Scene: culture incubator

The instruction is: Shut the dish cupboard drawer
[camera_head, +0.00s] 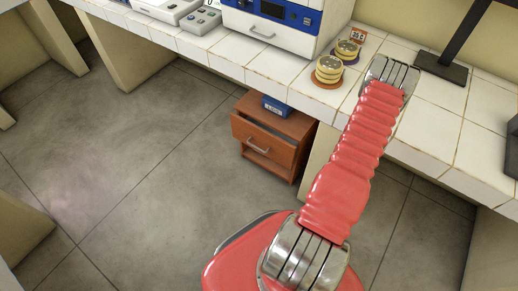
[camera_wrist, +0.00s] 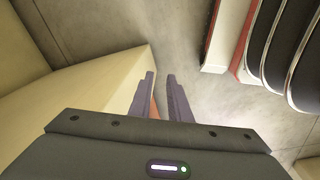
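The dish cupboard (camera_head: 303,133) is a small reddish-brown wooden cabinet on the floor under the bench. Its drawer (camera_head: 262,141), with a metal handle, appears pulled partway out, with a dark gap behind the top of its front. A shelf space shows below it. My gripper (camera_wrist: 160,78) shows in the wrist view with its two dark fingers apart and nothing held between them. A cream panel (camera_wrist: 90,95) stands beside the left finger. A thin reddish-brown strip shows by the fingers; I cannot tell what it belongs to. The head view does not show my gripper.
A blue box (camera_head: 277,107) sits on the cupboard. The white-tiled bench (camera_head: 268,88) above carries a blue and white incubator (camera_head: 272,32), two stacks of yellow dishes (camera_head: 328,70) and a black stand (camera_head: 440,70). Open grey floor (camera_head: 130,150) lies left of the cupboard.

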